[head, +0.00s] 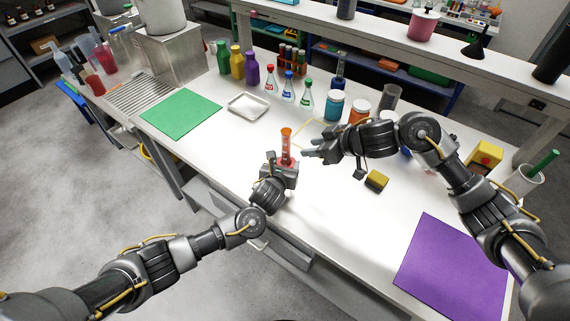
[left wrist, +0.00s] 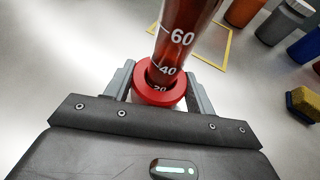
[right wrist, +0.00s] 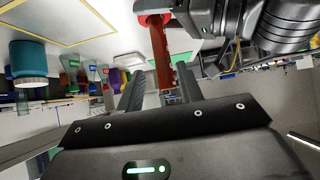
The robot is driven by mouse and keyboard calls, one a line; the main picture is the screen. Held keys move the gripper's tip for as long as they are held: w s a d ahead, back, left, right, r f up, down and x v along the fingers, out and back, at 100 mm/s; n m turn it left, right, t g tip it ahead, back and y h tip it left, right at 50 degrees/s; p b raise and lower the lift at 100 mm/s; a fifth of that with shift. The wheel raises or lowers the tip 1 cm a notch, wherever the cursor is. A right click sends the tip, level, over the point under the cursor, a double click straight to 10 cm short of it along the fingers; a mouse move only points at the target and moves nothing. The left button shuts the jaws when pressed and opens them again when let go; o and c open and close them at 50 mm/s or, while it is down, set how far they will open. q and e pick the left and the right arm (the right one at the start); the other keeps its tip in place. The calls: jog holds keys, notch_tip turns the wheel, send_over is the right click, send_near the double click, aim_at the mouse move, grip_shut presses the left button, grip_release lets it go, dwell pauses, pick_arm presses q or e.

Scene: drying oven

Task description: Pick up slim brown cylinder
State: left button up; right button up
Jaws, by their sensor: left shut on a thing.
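The slim brown cylinder (head: 287,147) is a graduated tube with white marks, reddish-brown contents and a red collar. It stands nearly upright in my left gripper (head: 282,166), over the table's front middle. In the left wrist view the fingers sit on both sides of the red collar (left wrist: 158,94). My right gripper (head: 308,150) is open and empty, just right of the tube. In the right wrist view the tube (right wrist: 161,55) shows beyond and between the open fingers, and I see no contact. Whether the tube's base touches the table is hidden.
A yellow square outline (left wrist: 226,48) lies on the table behind the tube. A yellow-black block (head: 376,181) sits right of the grippers. Jars and flasks (head: 288,90) stand at the back. A white tray (head: 248,105), green mat (head: 181,114) and purple mat (head: 452,268) lie on the table.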

jog(key=shift+o, duration=0.4)
jog(key=shift+o, duration=1.2)
jog(key=shift+a, duration=0.1)
jog(key=shift+o, duration=0.2)
jog(key=shift+s+a+f+n+y, duration=0.1)
jog(key=shift+s+a+n+y, duration=0.3)
jog(key=shift+a+y, duration=0.5)
jog(key=t+y, duration=0.4)
send_near(286, 136)
jog(key=shift+m, duration=0.4)
jog(key=shift+w+d+f+x, duration=0.15)
jog(key=shift+f+x, duration=0.1)
jog(key=shift+x, duration=1.6)
jog(key=shift+w+d+f+x, duration=0.1)
jog(key=shift+w+f+x, duration=0.15)
jog(key=shift+x, duration=1.55)
jog(key=shift+w+d+f+x, duration=0.15)
jog(key=shift+f+x, duration=0.1)
jog(key=shift+x, duration=1.6)
